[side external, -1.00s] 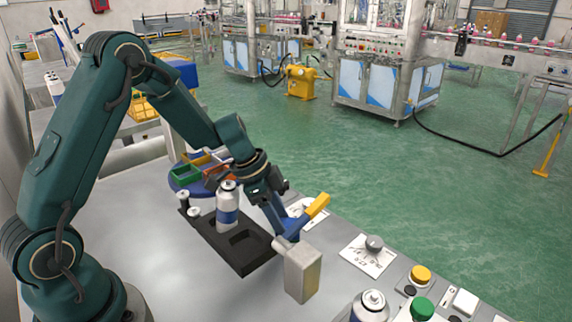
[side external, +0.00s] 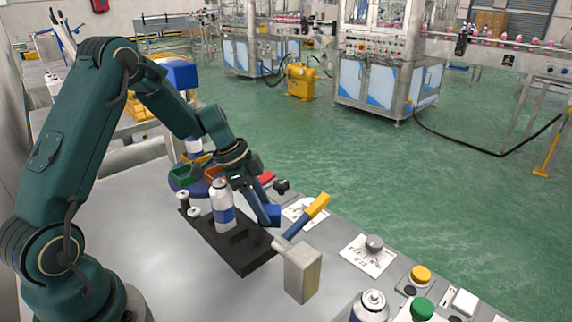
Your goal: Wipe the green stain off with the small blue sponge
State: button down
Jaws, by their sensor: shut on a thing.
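My gripper (side external: 267,217) is low over the bench, just right of the blue-and-white can in the black holder. It is shut on a small blue block, which I take to be the sponge (side external: 273,212); the fingers hide part of it. I cannot tell whether the sponge touches the surface below.
The blue-and-white can (side external: 222,204) stands upright in the black holder (side external: 245,262). Another can (side external: 371,305), a green button (side external: 422,308) and a yellow button (side external: 420,273) are front right.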

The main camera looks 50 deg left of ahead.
aim_at(279, 231)
jog(key=shift+a+f, duration=0.15)
jog(key=shift+s+d+f, duration=0.1)
jog(key=shift+d+f, duration=0.05)
jog(key=shift+d, duration=0.75)
jog(key=shift+s+d+f, duration=0.1)
jog(key=shift+d, duration=2.2)
jog(key=shift+r, duration=0.1)
jog(key=shift+w+a+r, duration=0.15)
jog(key=shift+r, duration=3)
